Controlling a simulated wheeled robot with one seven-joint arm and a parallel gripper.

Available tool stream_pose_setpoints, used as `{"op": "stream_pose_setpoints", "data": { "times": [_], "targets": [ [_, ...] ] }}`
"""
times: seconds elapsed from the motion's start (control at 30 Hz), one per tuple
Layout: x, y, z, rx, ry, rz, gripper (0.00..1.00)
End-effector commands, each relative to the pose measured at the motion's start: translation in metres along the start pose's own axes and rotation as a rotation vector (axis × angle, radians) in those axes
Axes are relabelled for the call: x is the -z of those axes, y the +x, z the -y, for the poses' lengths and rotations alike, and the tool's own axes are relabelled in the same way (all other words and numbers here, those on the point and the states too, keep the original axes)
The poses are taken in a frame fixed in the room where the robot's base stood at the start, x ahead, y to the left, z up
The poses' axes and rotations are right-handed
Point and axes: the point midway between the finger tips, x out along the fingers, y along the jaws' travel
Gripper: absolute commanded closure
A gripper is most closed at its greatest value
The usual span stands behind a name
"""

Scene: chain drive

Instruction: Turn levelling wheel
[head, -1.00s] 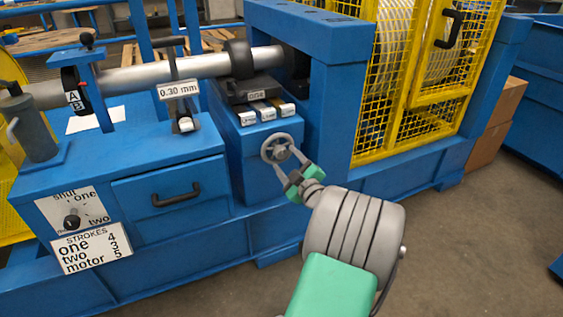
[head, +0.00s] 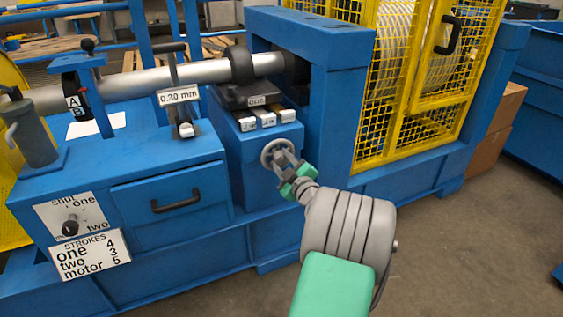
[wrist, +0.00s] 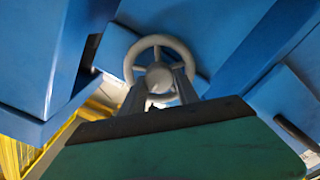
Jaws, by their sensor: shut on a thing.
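The levelling wheel (head: 275,153) is a small grey handwheel with spokes and a round hub on the front of a blue block. My gripper (head: 283,160) reaches it from the lower right and is shut on the wheel. In the wrist view the wheel (wrist: 158,47) faces the camera, and my grey fingers (wrist: 158,90) lie on either side of its hub area. The fingertips hide part of the wheel's lower half. Exactly which part they pinch is hard to tell.
A blue drawer (head: 160,193) with a black handle stands to the left, and a yellow mesh guard (head: 410,90) to the right. A "0.30 mm" tag (head: 179,96) hangs above left. Floor at the lower right is clear.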

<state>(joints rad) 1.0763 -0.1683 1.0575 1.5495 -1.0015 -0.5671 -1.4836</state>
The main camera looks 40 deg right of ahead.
Motion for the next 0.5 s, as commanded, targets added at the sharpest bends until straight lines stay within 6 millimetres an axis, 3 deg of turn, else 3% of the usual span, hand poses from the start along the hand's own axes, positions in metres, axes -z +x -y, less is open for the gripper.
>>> {"op": "stream_pose_setpoints", "data": {
  "times": [0.2,0.5],
  "targets": [
    [-0.0001,-0.0001,0.0004,0.001,0.001,0.000,0.99],
    [0.0006,0.0000,0.0016,0.003,0.020,-0.001,1.00]
  ]
}}
